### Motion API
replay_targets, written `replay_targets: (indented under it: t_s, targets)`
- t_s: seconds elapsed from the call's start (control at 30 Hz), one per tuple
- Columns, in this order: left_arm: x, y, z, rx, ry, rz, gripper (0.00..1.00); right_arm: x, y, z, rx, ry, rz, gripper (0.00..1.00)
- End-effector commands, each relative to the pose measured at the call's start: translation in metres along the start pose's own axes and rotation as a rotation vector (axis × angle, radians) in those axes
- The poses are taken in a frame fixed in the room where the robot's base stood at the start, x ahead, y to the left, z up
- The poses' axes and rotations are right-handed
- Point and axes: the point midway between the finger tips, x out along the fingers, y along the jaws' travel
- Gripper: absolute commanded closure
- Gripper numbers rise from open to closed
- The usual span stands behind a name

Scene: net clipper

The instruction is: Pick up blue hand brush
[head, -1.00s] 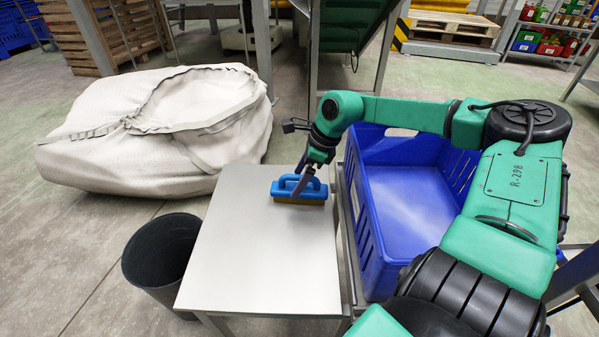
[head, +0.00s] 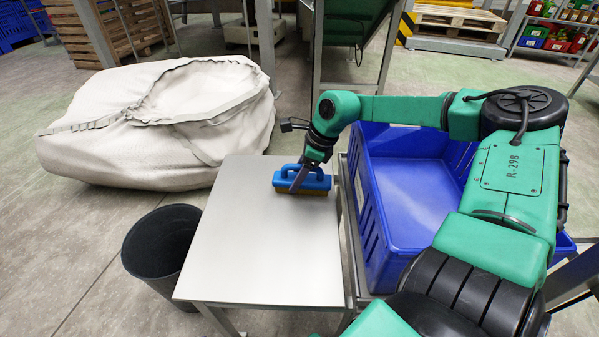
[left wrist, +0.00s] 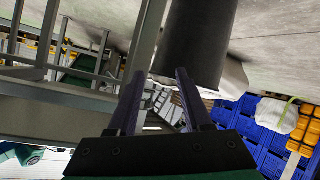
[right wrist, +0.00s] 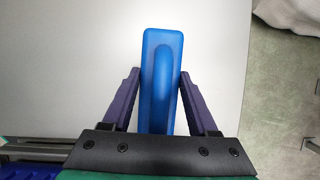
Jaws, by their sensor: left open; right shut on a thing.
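The blue hand brush (head: 302,180) has a brown bristle strip along its underside. It is at the far right part of the grey table (head: 255,250), bristles down; I cannot tell whether it touches the top. My right gripper (head: 297,186) reaches down onto it and is shut on its handle. In the right wrist view the brush (right wrist: 162,80) lies lengthwise between the two fingers (right wrist: 160,78). My left gripper shows only in the left wrist view (left wrist: 160,72), open and empty, away from the brush.
A blue crate (head: 367,215) stands just right of the table, under my right arm. A dark bin (head: 160,240) stands at the table's left. A large pale sack (head: 160,125) lies on the floor behind. The table's left and near parts are clear.

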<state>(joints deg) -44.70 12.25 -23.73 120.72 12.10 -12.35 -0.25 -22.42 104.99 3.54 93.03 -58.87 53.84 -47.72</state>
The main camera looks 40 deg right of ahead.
Motion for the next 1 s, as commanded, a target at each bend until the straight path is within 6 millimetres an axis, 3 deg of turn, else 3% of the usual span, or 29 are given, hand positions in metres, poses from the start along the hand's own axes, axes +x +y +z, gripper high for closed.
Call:
replay_targets:
  t_s: [0.17, 0.27, 0.5, 0.63, 0.8, 1.0]
  targets:
    - [-0.004, -0.001, -0.010, 0.011, -0.039, -0.010, 0.50, -0.020, -0.001, 0.009, -0.002, -0.003, -0.003, 1.00]
    - [-0.009, -0.005, -0.018, 0.028, -0.105, -0.029, 0.50, -0.042, -0.001, 0.018, -0.001, -0.004, -0.005, 1.00]
    - [-0.046, -0.035, -0.037, 0.072, -0.413, -0.143, 0.50, -0.127, -0.001, 0.053, -0.001, -0.002, -0.007, 1.00]
    - [-0.071, -0.048, -0.043, 0.071, -0.543, -0.199, 0.50, -0.161, -0.001, 0.067, 0.000, -0.001, -0.005, 1.00]
    - [-0.092, -0.057, -0.045, 0.065, -0.640, -0.241, 0.50, -0.182, 0.000, 0.075, 0.000, 0.000, -0.002, 1.00]
    - [-0.095, -0.058, -0.044, 0.063, -0.658, -0.248, 0.50, -0.185, 0.000, 0.077, 0.000, -0.001, -0.001, 1.00]
